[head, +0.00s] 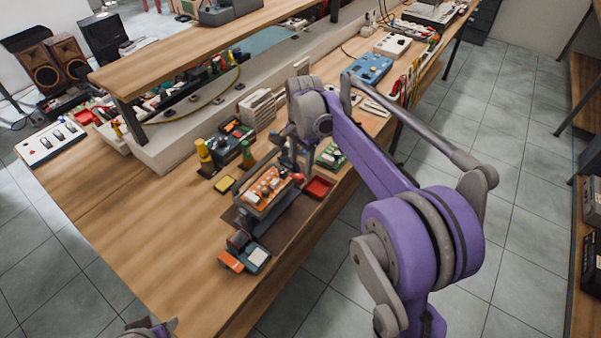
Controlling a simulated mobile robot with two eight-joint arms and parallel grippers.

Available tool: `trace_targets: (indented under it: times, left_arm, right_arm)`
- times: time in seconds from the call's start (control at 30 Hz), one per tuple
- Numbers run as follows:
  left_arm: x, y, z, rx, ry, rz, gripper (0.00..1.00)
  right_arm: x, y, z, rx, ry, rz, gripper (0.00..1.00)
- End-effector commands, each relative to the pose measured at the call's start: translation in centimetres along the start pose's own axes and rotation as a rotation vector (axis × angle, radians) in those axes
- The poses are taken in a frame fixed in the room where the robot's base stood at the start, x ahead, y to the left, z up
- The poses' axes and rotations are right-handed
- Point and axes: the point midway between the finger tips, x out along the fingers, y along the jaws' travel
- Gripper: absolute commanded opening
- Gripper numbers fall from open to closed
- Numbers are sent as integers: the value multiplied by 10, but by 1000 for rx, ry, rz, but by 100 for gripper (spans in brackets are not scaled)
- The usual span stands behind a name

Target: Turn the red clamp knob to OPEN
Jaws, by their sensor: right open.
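The red clamp knob (298,178) is a small red spot at the right end of a grey clamp fixture (246,210) on the wooden bench. The fixture holds an orange circuit board (266,187). My right gripper (291,167) is open and points down, right at the knob end of the fixture. Its fingers overlap the fixture in the picture, and I cannot tell if they touch the knob. Any OPEN marking is too small to read. Only a small piece of my left arm shows at the bottom edge; its gripper's jaws cannot be made out.
A red tray (318,187) and a green board (331,155) lie right of the fixture. A dark device with an orange part (245,254) stands in front. A raised shelf (200,45) runs along the back. The bench's front left is clear.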

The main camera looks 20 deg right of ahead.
Motion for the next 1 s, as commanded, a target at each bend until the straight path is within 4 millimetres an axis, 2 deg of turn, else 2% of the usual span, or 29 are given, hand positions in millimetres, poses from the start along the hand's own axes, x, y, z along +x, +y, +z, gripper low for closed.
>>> trace_targets:
  times: [0.1, 0.3, 0.67, 1.0]
  left_arm:
    - [1, 0, 1, 0, -1, 0, 50]
    - [2, 0, 2, 0, -2, 0, 50]
    - [2, 0, 2, 0, -2, 0, 50]
    - [2, 0, 2, 0, -2, 0, 50]
  right_arm:
    - [23, 0, 0, -1, 0, 0, 60]
    - [45, 0, 0, -1, 0, 0, 60]
    - [50, 0, 0, -1, 0, -1, 60]
    - [50, 0, 0, -1, 0, -1, 1]
